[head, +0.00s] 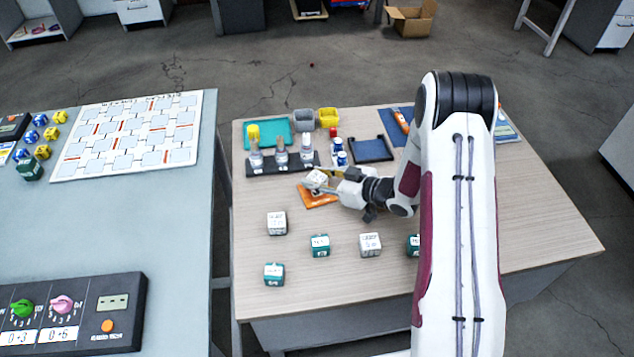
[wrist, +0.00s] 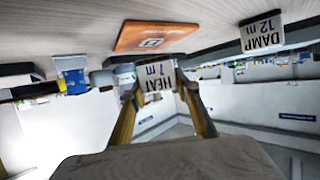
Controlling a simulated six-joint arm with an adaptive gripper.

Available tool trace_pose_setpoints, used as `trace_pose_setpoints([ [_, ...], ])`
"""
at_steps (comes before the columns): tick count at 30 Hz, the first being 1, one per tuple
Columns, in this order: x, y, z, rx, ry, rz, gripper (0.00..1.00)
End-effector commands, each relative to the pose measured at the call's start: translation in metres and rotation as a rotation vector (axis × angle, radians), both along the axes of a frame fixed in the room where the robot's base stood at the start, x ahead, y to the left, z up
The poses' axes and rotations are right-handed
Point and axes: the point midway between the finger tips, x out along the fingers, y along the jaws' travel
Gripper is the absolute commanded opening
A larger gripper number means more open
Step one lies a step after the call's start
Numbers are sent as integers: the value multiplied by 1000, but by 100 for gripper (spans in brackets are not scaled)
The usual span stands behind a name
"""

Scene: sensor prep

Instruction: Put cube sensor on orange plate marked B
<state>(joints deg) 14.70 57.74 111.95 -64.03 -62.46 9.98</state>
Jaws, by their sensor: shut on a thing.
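My gripper (head: 333,183) is shut on a white cube sensor (head: 316,179). In the wrist view my gripper (wrist: 155,88) has a finger on either side of this cube (wrist: 156,75), whose face reads HEAT 7 m, upside down. The orange plate (head: 318,201) lies on the wooden table, partly hidden by the cube and gripper in the head view. In the wrist view the plate (wrist: 160,31) is apart from the cube. It bears a small marked label, too small to read surely.
Several white and teal cubes, such as a white one (head: 277,223) and a teal one (head: 320,245), stand in front of the plate. A dark rack (head: 283,165) with bottles and a dark blue tray (head: 371,149) stand behind it. A DAMP 12 m cube (wrist: 261,32) shows in the wrist view.

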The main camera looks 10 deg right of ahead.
Motion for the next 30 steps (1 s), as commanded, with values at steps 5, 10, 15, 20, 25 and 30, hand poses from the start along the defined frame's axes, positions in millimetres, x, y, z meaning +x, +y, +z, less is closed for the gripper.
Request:
trace_pose_setpoints([
  [5,0,0,-15,2,2,0,10],
  [10,0,0,-19,0,-1,0,10],
  [15,0,0,-19,1,-1,0,10],
  [20,0,0,-21,1,0,1,10],
  [25,0,0,-22,0,0,1,48],
  [30,0,0,-22,0,0,1,48],
])
